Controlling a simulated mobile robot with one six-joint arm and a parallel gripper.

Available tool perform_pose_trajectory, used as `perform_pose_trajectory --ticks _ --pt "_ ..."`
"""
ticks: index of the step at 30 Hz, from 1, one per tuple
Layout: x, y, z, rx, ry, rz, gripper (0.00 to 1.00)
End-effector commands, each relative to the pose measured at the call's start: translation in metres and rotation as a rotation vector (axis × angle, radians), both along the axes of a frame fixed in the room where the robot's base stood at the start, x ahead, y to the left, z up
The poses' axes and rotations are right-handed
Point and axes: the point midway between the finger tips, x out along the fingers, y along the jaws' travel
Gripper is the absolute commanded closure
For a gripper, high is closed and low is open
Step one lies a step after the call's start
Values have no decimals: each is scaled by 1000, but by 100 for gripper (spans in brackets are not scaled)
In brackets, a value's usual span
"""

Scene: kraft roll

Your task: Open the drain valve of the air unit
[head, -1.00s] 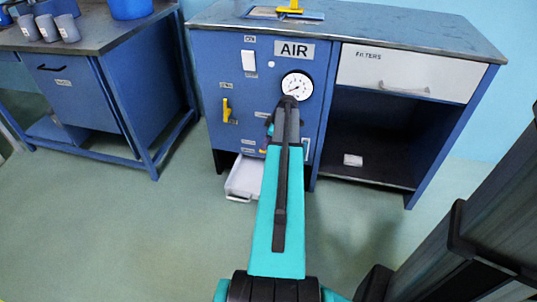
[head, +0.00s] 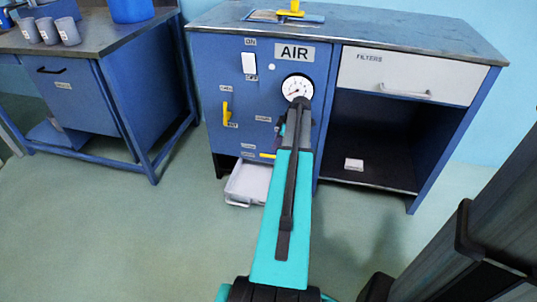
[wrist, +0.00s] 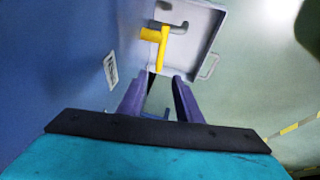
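The air unit (head: 212,140) is a blue cabinet with an AIR label. A yellow valve handle (head: 267,156) shows low on its front, partly hidden by my arm. In the wrist view the yellow handle (wrist: 160,50) sticks out from the blue panel, ahead of my fingers and over a white tray (wrist: 212,25). My gripper (wrist: 163,80) is open, with its purple fingers apart and nothing between them. The handle lies beyond the fingertips, apart from them as far as I can tell. In the head view my arm mostly hides the gripper.
Another yellow lever (head: 227,113) is on the panel's left, below a white switch (head: 249,62). A round gauge (head: 297,88) sits above my arm. The tray (head: 247,183) juts out at the cabinet's foot. A filters drawer (head: 405,75) tops an open shelf at right.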

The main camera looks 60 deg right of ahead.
Motion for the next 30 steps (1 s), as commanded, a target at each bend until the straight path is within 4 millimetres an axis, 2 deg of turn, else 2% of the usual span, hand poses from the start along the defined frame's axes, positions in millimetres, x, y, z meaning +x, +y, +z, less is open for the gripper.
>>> perform_pose_trajectory --ticks 21,30 --pt "42 -7 -92 0 0 -1 68" --pt "49 -8 -107 0 0 -1 68"
